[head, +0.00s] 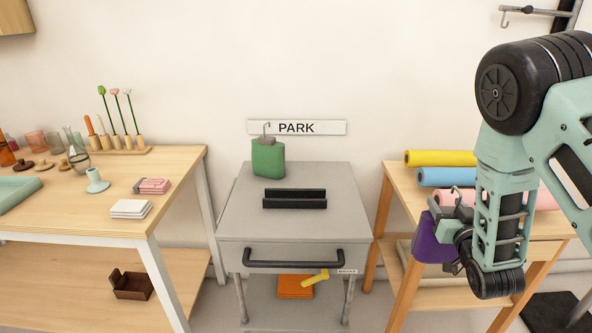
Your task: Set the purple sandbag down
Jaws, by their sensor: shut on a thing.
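The purple sandbag (430,245) hangs at my gripper (449,210), in front of the right wooden table. My gripper is shut on it, near its top. Part of the sandbag is hidden behind my gripper and wrist. A small metal hook shows just above it. The sandbag is apart from the grey cabinet to its left. I cannot tell whether it touches the right table's edge.
The grey cabinet (235,217) under the PARK sign (296,128) holds a green sandbag (268,158) and a black slotted holder (294,198). The right table (397,190) bears yellow (440,158), blue and pink rolls. The left table (180,165) is crowded. The cabinet's front top is clear.

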